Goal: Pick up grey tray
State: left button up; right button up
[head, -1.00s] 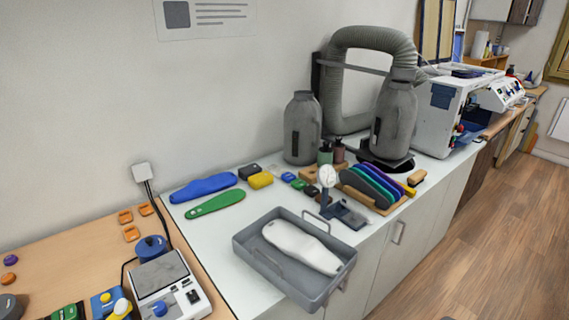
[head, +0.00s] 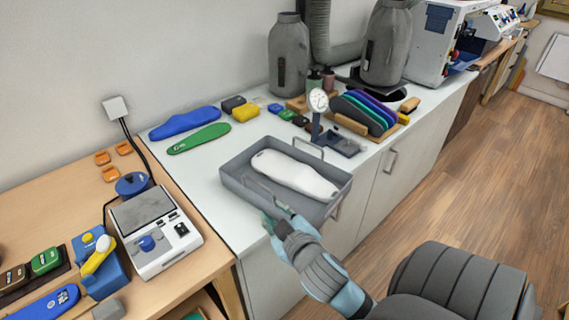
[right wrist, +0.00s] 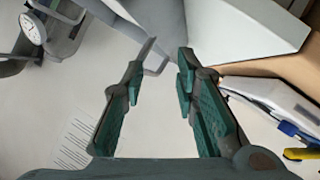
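My right gripper (head: 275,215) is at the tray's near side, close to the near handle. In the right wrist view its two green-padded fingers (right wrist: 163,70) are spread apart, with a grey bar near the tips; I cannot tell whether they touch it. My left gripper is not in view.
A dial gauge stand (head: 317,108) stands behind the tray, beside a rack of coloured insoles (head: 362,112). Blue (head: 185,122) and green (head: 199,138) insoles lie at the back left. A white scale-like device (head: 155,232) stands on the wooden table at left.

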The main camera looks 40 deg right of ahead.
jog(key=w+a+r+n+t+y, duration=0.1)
jog(key=w+r+n+t, duration=0.25)
jog(key=r, duration=0.45)
jog(key=w+a+r+n+t+y, duration=0.1)
jog(key=w+a+r+n+t, duration=0.2)
jog(key=r, duration=0.5)
jog(key=s+a+r+n+g+y, duration=0.15)
jog(key=a+r+n+y, duration=0.35)
jog(key=n+y, duration=0.55)
jog(key=s+a+r+n+g+y, duration=0.1)
jog(key=a+r+n+g+y, duration=0.15)
jog(key=a+n+y, duration=0.6)
jog(key=n+g+h, duration=1)
jog(key=g+h, duration=0.1)
jog(key=h, duration=0.4)
send_near(260, 196)
jog(key=f+b, duration=0.3)
jog(key=b, duration=0.1)
jog(key=shift+w+f+m+h, duration=0.25)
jog(key=shift+w+f+h, duration=0.05)
jog(key=shift+w+f, duration=0.1)
jog(key=x, duration=0.8)
jog(key=shift+w+a+r, duration=0.15)
jog(key=shift+w+a, duration=0.15)
jog(key=shift+w, duration=0.05)
grip_shut()
jog(key=shift+r, duration=0.1)
